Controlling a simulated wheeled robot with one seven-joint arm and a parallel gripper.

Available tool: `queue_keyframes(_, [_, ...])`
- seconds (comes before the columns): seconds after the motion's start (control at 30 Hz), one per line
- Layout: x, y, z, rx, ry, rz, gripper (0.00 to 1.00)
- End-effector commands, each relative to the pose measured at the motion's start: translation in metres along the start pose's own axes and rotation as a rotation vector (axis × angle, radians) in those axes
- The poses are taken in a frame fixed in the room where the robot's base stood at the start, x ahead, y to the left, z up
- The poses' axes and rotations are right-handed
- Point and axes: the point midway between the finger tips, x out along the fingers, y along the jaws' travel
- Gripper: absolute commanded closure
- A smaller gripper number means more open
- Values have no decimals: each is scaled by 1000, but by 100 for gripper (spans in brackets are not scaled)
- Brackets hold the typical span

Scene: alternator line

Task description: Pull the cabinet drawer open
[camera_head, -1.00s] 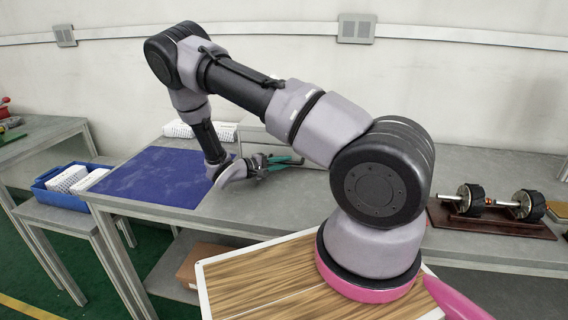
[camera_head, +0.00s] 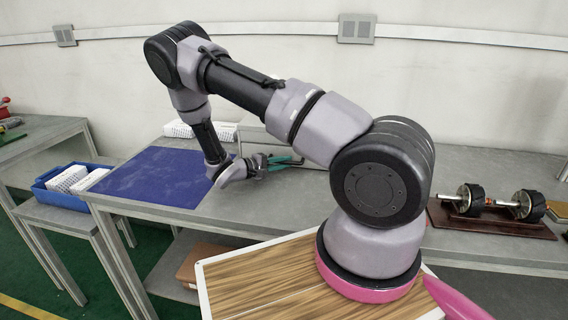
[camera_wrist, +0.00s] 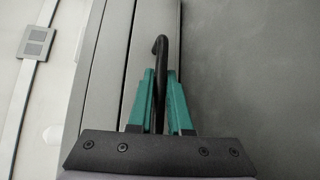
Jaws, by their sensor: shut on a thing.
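In the wrist view, my gripper (camera_wrist: 160,78) has two green fingers, one on each side of a dark bar handle (camera_wrist: 161,48). The fingers are shut on the handle, and its hooked upper end sticks out beyond the tips. Behind it is the grey cabinet front (camera_wrist: 150,22), with long straight seams; I cannot tell from this view how far the drawer stands out. In the head view, my gripper (camera_head: 284,162) is low over the bench, beside a light grey cabinet (camera_head: 252,137) mostly hidden by my arm.
A blue mat (camera_head: 155,178) lies on the grey bench, left of my gripper. A blue bin (camera_head: 50,192) with white boxes stands further left. A dark board (camera_head: 470,222) with metal rotor parts is at the right. A wood-topped surface (camera_head: 260,278) is in front.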

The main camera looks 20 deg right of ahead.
Motion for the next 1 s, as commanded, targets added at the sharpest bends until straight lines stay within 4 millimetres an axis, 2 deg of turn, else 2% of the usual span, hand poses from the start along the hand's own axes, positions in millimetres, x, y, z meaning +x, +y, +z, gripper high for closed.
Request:
queue_keyframes(0.37, [-3,-1,2,-1,2,-2,100])
queue_keyframes(0.57, [-18,-6,16,-2,5,-1,100])
queue_keyframes(0.77, [-49,-14,46,-4,6,-1,100])
queue_keyframes(1.0, [-95,-28,93,-5,7,-1,100])
